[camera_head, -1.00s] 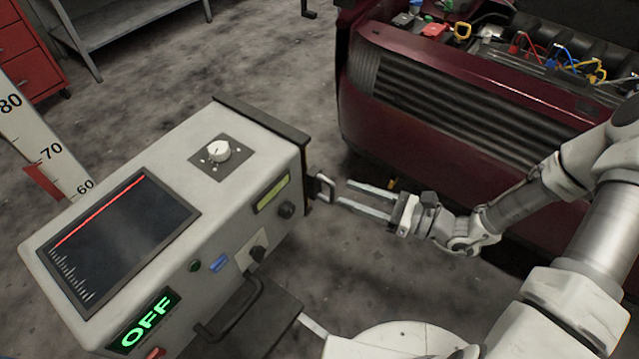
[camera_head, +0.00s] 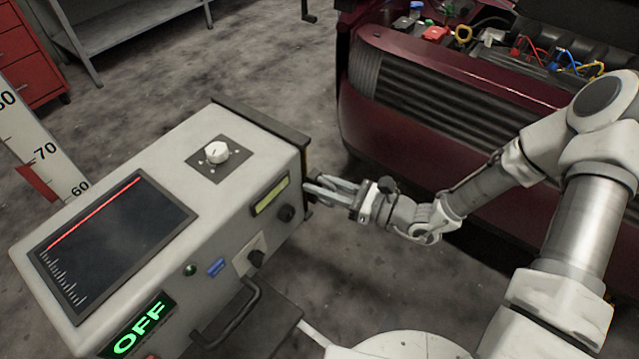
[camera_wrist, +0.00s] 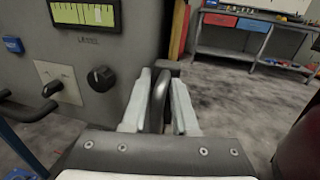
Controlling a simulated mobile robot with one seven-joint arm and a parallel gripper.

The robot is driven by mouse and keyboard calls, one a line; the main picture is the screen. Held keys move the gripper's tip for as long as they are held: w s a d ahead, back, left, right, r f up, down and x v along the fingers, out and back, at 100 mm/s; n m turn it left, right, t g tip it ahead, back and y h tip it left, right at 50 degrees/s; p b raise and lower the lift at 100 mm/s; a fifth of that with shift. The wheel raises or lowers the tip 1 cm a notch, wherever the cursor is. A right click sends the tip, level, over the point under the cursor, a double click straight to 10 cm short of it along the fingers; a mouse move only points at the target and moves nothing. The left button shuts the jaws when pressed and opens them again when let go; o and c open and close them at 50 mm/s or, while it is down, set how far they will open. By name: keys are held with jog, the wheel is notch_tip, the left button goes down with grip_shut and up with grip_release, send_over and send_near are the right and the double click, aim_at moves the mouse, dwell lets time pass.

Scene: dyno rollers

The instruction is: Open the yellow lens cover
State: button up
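The machine has a white knob (camera_head: 217,152), a screen (camera_head: 112,245), a green OFF display (camera_head: 140,325) and a black front handle (camera_head: 235,320). A dark red car (camera_head: 440,120) stands close behind my arm. Bare floor lies between them.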

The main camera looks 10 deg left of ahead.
grip_shut()
jog(key=shift+s, duration=0.15)
jog(key=shift+s+a, duration=0.15)
dwell(0.7)
jog(key=s+d+p, duration=0.2)
jog(key=s+d, duration=0.2)
jog(key=d, duration=0.5)
jog(key=s+d+p, duration=0.3)
jog(key=d, duration=0.7)
jog(key=shift+s+d, duration=0.2)
jog(key=shift+s, duration=0.15)
jog(key=o, duration=0.5)
grip_release()
